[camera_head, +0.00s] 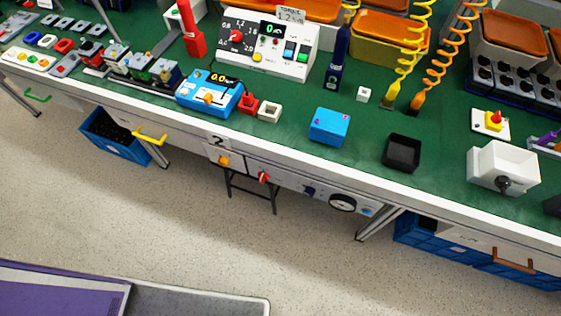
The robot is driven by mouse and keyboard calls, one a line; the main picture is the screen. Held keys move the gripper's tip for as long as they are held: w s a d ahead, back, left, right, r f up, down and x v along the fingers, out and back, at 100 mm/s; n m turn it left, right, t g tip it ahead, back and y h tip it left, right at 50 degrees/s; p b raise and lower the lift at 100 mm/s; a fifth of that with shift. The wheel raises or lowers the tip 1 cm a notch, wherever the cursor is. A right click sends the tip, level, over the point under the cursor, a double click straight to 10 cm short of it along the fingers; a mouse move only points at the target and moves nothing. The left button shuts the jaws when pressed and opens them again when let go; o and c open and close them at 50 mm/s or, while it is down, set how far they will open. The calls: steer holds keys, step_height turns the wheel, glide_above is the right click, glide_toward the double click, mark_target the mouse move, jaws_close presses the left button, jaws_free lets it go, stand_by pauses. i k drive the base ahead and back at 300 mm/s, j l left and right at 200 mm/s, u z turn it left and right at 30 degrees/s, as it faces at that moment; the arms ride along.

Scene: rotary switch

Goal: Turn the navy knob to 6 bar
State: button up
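A small navy knob (309,191) sits on the pale front panel (288,184) below the table's front edge. It is too small in the picture to read its pointer or scale. A round dial gauge (343,202) with a dark rim is just to its right; its reading is too small to make out. My gripper is not in view.
The green-topped table (290,135) runs across the view, crowded with devices at the back. A white box with a dark knob (503,184) stands at the right. Blue crates sit below, including one on the left (112,140). The floor before the panel (270,245) is clear.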

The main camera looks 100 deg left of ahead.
mark_target(309, 191)
steer(key=k+u, duration=0.1)
steer(key=u, duration=0.9)
steer(key=k+j+u, duration=0.1)
steer(key=u, duration=0.4)
